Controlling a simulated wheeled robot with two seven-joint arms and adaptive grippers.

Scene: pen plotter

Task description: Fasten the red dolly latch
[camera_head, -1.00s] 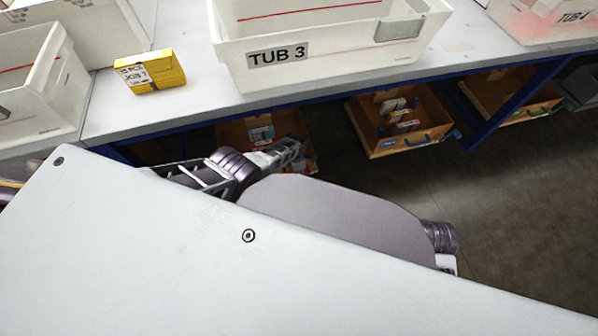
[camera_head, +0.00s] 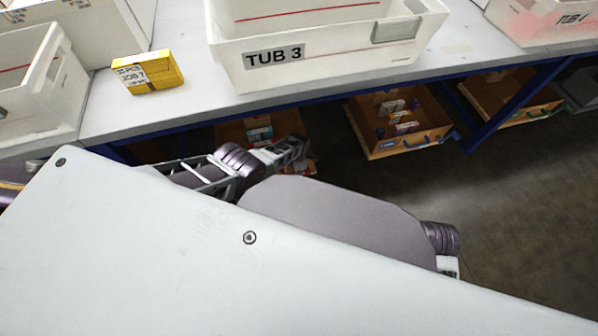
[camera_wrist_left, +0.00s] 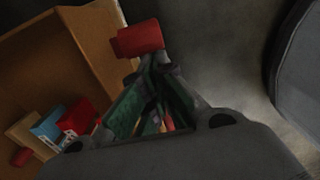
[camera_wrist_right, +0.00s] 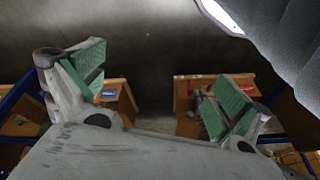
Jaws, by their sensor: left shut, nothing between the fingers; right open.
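A red block-like part (camera_wrist_left: 140,38), which looks like the red dolly latch, sits at the edge of an orange-brown wooden crate (camera_wrist_left: 75,35) in the left wrist view. My left gripper (camera_wrist_left: 155,62) is shut and empty, its fingertips right at the red part; I cannot tell whether they touch. In the head view the left gripper (camera_head: 300,148) is low under the table, beside a crate (camera_head: 232,130). The red part cannot be made out there. My right gripper (camera_wrist_right: 162,85) is open and empty in the right wrist view, and out of the head view.
Another crate (camera_head: 373,140) with small boxes stands to the right on the dark floor (camera_head: 505,205). Above is a grey table (camera_head: 190,100) with a white tub marked TUB 3 (camera_head: 330,60) and a yellow box (camera_head: 155,75). Blue table legs (camera_head: 510,105) stand at right.

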